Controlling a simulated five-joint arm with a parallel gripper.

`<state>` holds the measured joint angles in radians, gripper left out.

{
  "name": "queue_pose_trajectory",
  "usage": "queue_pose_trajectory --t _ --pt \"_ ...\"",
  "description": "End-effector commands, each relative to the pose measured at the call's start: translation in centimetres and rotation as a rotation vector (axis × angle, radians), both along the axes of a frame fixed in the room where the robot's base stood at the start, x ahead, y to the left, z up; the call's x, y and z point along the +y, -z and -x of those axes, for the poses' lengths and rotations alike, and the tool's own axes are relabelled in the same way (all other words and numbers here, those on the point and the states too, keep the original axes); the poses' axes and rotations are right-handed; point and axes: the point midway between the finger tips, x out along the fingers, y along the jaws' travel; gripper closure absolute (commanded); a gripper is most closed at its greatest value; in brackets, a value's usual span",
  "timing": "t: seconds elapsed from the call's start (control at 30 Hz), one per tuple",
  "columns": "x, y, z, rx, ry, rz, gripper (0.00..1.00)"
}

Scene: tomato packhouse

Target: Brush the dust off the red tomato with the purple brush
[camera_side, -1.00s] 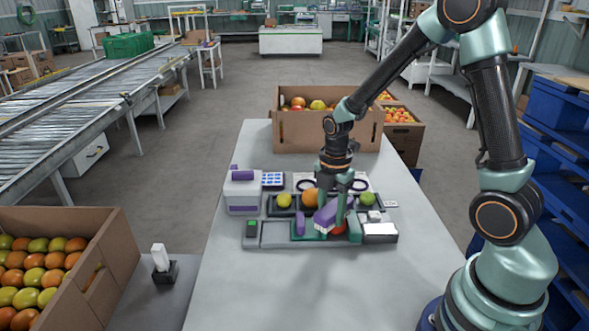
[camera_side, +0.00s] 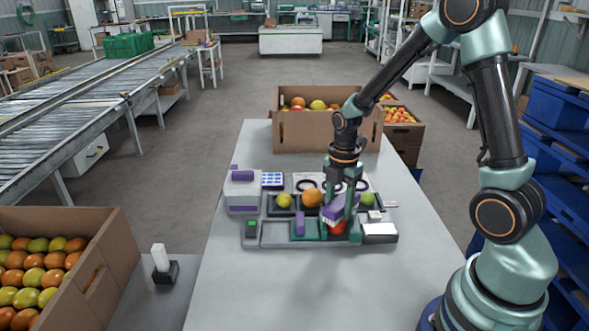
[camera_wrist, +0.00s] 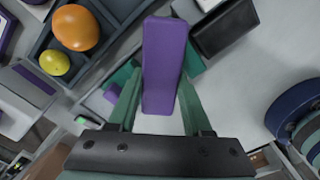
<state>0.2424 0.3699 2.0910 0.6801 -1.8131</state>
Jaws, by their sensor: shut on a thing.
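My gripper (camera_side: 344,196) is shut on the purple brush (camera_side: 338,213). In the wrist view the brush (camera_wrist: 163,65) lies between the two green fingers. In the side view its pale bristle end points down to the left. The red tomato (camera_side: 337,228) sits just below the brush in the green-lined part of the grey tray. The brush partly covers the tomato, and I cannot tell whether the bristles touch it. The tomato is hidden in the wrist view. I cannot make out dust on it.
An orange tomato (camera_side: 312,197) and a yellow-green one (camera_side: 284,200) sit in a dark tray behind. The front of the table (camera_side: 310,290) is clear.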

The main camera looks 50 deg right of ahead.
Motion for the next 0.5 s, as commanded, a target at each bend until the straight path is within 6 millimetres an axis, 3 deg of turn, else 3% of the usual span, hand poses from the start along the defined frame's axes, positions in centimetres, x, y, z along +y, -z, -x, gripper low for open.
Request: queue_pose_trajectory --t 0.33,0.5 --pt "-0.1 0.1 0.2 0.004 0.002 -0.001 1.00" --pt "-0.2 -1.1 0.0 0.001 0.001 0.000 1.00"
